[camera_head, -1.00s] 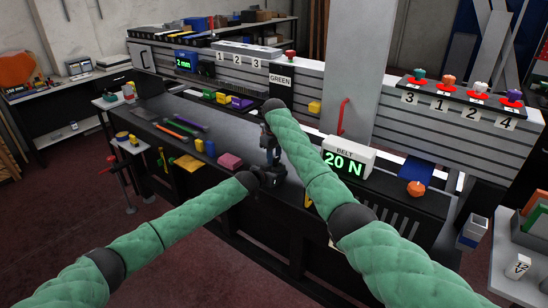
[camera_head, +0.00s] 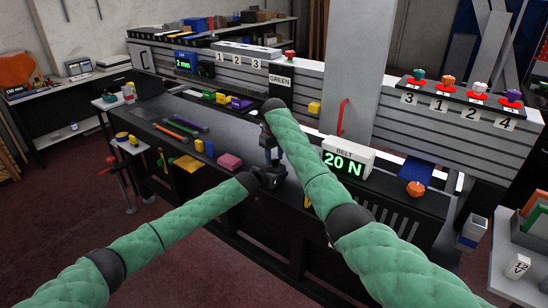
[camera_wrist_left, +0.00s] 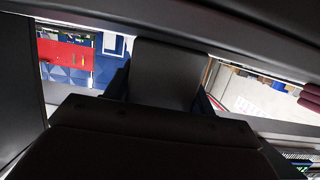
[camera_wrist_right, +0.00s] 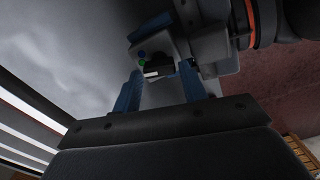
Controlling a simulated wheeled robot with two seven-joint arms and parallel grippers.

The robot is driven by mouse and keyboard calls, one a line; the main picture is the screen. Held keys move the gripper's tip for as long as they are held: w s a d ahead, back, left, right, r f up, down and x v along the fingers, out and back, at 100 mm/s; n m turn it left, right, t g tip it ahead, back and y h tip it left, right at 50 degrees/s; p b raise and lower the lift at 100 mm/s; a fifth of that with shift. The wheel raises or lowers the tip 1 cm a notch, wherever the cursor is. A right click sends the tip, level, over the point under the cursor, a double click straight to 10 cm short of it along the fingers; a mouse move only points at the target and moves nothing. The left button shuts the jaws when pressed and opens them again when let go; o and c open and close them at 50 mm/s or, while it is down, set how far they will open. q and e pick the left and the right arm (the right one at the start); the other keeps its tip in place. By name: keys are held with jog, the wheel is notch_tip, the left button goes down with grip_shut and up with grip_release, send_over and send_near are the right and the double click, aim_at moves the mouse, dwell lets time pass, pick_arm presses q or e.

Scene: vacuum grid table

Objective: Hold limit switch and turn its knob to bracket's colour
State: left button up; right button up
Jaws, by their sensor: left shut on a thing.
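My left gripper (camera_head: 270,178) is shut on a dark grey block, apparently the limit switch, above the front edge of the bench; the block (camera_wrist_left: 165,72) fills the space between its fingers in the left wrist view. In the right wrist view the switch (camera_wrist_right: 148,48) shows a grey face with a blue and a green dot and a white mark, at the fingertips. My right gripper (camera_wrist_right: 163,85) has its fingers apart, either side of that face; whether they touch the knob is unclear. In the head view it (camera_head: 272,155) is just above the left one. I cannot identify the bracket.
A sign reading GREEN (camera_head: 280,79) stands behind the grippers. Coloured blocks and a pink block (camera_head: 230,161) lie on the bench (camera_head: 150,112). A red handle (camera_head: 343,115) and several coloured knobs on the rail are farther back.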

pick_arm(q)
jog(key=shift+a, duration=0.15)
pick_arm(e)
notch_tip(320, 180, up, 12)
dwell(0.6)
jog(key=shift+f, duration=0.1)
pick_arm(q)
jog(key=o, duration=1.2)
